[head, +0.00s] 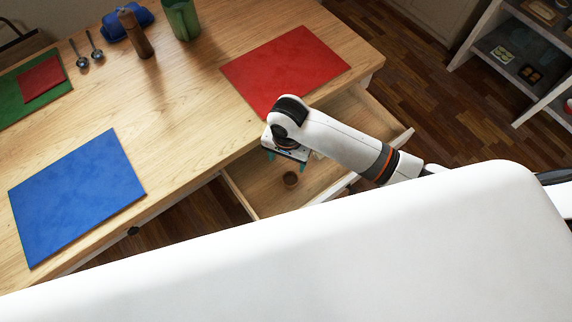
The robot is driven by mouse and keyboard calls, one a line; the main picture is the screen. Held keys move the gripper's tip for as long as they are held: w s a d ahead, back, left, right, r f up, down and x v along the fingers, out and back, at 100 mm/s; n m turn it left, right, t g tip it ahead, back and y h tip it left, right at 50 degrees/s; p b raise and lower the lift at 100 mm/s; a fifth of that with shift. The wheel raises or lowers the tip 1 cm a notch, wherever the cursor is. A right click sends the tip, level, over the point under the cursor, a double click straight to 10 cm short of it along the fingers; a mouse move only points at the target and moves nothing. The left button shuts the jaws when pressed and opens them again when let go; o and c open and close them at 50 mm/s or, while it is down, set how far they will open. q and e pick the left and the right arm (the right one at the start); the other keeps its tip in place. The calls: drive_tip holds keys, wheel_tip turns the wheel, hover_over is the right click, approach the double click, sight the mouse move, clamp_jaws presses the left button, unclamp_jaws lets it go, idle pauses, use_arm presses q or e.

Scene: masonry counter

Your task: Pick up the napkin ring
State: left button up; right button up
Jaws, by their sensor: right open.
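The napkin ring (290,179) is a small round brown ring, lying in the open wooden drawer (256,190) below the table's front edge. My right gripper (285,158) hangs over the drawer, just above the ring in the picture. Its fingers are partly hidden by the wrist, and teal fingertips show on either side. It is open, and the ring is apart from it. My left gripper is out of the picture.
On the wooden table (180,110) lie a blue mat (75,195), a red mat (286,68) and a green mat (35,90) with a smaller red cloth. Shelves (520,55) are at right.

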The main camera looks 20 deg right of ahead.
hover_over(290, 182)
drive_tip(key=f, duration=0.5)
drive_tip(key=shift+a+f, duration=0.3)
drive_tip(key=shift+f, duration=0.1)
drive_tip(key=shift+w+d+f, duration=0.1)
drive_tip(key=shift+f, duration=0.55)
drive_tip(key=f, duration=0.3)
drive_tip(key=shift+d+f, duration=0.25)
drive_tip(key=shift+d, duration=0.05)
drive_tip(key=shift+f, duration=0.4)
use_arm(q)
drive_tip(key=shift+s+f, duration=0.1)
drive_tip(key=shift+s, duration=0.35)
